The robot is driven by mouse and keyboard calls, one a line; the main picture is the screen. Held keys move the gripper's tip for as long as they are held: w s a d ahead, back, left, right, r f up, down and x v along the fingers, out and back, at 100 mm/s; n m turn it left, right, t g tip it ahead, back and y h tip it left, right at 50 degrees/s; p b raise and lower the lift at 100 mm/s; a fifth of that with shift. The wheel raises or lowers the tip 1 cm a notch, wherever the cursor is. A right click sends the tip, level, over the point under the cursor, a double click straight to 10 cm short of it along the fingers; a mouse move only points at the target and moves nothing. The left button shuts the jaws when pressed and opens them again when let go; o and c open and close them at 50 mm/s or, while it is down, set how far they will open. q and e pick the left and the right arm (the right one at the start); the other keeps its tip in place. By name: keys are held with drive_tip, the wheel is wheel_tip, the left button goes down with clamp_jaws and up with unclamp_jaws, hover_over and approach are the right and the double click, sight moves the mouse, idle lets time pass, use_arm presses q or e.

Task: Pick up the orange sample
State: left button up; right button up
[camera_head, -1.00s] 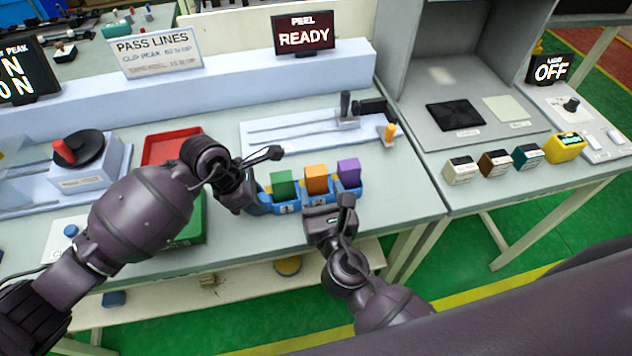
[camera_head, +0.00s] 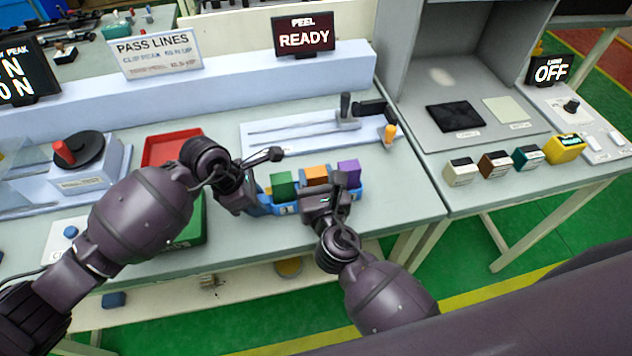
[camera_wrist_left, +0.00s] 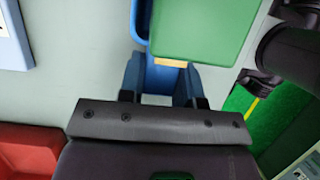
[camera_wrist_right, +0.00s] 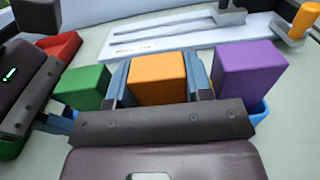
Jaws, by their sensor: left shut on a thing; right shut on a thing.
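The orange sample (camera_head: 316,174) is a block standing between a green sample (camera_head: 282,184) and a purple sample (camera_head: 348,170) in a blue rack (camera_head: 266,207). My right gripper (camera_head: 324,190) is shut on the orange sample from the front. The right wrist view shows the orange sample (camera_wrist_right: 158,78) between its two fingers, its top in clear sight and its lower part hidden. My left gripper (camera_head: 254,192) is shut on the blue rack's left end, beside the green sample. The left wrist view shows the rack's end (camera_wrist_left: 160,82) between the fingers.
A red tray (camera_head: 166,147) and a green tray (camera_head: 193,225) lie left of the rack, close to my left arm. A slide fixture (camera_head: 290,133) stands behind it. Several small samples line the right table (camera_head: 490,195). The tabletop right of the rack is clear.

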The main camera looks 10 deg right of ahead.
drive_tip(key=shift+r, duration=0.15)
wheel_tip(320, 180, up, 10)
drive_tip(key=shift+f, duration=0.15)
idle(0.3)
use_arm(q)
drive_tip(key=o, duration=1)
drive_tip(key=v, duration=1.2)
drive_tip(key=shift+s, duration=0.1)
use_arm(e)
drive_tip(key=shift+s, duration=0.1)
